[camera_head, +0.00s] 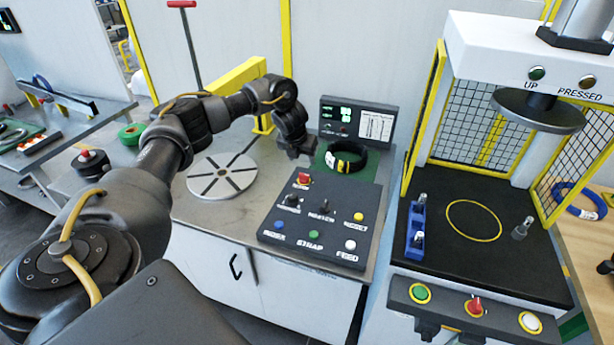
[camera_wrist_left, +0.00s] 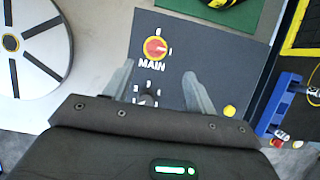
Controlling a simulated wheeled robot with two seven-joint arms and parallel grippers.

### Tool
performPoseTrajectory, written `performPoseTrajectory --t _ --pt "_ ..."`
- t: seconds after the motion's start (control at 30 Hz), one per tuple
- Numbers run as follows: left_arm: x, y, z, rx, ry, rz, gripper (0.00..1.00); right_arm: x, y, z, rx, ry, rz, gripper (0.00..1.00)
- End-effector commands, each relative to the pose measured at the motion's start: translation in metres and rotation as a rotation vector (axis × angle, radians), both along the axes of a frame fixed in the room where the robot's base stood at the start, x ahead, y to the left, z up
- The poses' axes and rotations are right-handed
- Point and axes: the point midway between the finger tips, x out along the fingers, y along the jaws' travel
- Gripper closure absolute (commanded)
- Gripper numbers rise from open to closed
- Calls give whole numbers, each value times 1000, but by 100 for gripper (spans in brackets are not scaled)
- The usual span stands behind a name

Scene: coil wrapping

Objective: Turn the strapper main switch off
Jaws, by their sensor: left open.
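The strapper main switch is a red knob on a yellow ring (camera_head: 304,179) at the far left corner of the dark control panel (camera_head: 348,232). In the left wrist view the main switch (camera_wrist_left: 155,48) sits above the word MAIN, with small position marks around it; the knob's pointer direction is hard to read. My left gripper (camera_head: 296,150) hangs above the back of the panel, near the switch. In the left wrist view its two fingers (camera_wrist_left: 158,84) are apart and empty, with the switch beyond the gap between them. My right gripper does not show.
The panel also has black knobs (camera_head: 325,208) and several coloured buttons. A display box (camera_head: 356,120) and a black coil with a yellow band (camera_head: 345,160) stand behind it. A round slotted turntable (camera_head: 222,176) lies left. A press (camera_head: 540,100) stands right.

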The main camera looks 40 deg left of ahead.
Motion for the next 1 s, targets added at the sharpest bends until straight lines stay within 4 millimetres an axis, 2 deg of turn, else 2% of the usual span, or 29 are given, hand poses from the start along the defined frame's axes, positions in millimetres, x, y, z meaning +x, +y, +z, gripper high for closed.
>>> performPoseTrajectory --t 0.13,0.23,0.53,0.7,1.0 --pt "-3 6 -2 0 1 10 44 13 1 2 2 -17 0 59" --pt "-1 9 -11 0 3 14 44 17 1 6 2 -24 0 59" --pt "20 14 -63 -1 5 12 44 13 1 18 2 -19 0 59" --pt "30 16 -85 -1 2 9 44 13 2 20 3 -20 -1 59" --pt "35 19 -99 0 0 9 44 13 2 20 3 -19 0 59"
